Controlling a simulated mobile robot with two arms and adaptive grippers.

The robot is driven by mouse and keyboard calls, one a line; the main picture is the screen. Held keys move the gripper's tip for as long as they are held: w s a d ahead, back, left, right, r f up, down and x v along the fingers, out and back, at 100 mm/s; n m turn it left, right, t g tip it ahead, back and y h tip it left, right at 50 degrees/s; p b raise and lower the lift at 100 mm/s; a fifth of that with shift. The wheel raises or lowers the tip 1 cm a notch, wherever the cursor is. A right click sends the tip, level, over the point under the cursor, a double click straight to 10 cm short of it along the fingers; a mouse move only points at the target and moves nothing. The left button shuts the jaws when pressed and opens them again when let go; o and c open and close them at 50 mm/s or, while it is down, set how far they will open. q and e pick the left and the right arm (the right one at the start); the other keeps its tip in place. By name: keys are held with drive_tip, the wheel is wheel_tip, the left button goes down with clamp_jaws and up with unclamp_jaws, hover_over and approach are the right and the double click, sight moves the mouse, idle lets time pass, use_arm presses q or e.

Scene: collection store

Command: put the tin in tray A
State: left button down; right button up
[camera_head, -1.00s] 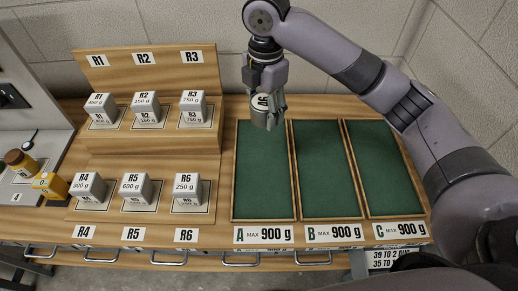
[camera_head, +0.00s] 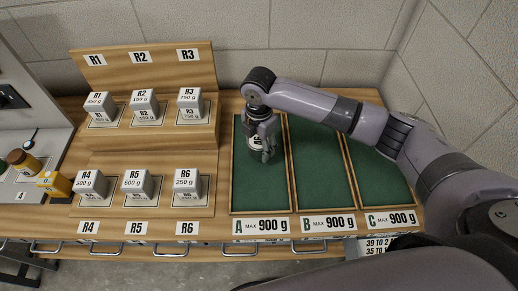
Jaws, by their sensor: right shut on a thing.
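My right gripper (camera_head: 266,140) is shut on a small grey tin (camera_head: 255,143) with a white label. The tin is over the back part of tray A (camera_head: 260,190), a green-lined tray with a wooden rim, marked "A MAX 900 g". The gripper fingers partly hide the tin. I cannot tell whether the tin touches the tray floor. The rest of tray A is empty. My left gripper is not in view.
Tray B (camera_head: 318,185) and tray C (camera_head: 380,190) lie to the right, both green and empty where visible. Several grey weight-labelled blocks stand on the wooden rack (camera_head: 148,75) at left. A yellow block (camera_head: 54,184) and a brown-capped jar (camera_head: 22,162) stand farther left.

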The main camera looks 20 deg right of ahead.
sight(259, 141)
drive_tip(key=shift+f, duration=1.6)
drive_tip(key=shift+f, duration=0.1)
drive_tip(key=o, duration=1.2)
wheel_tip(259, 141, up, 11)
drive_tip(key=shift+r+b, duration=0.1)
drive_tip(key=shift+b, duration=1)
drive_tip(key=shift+r, duration=0.55)
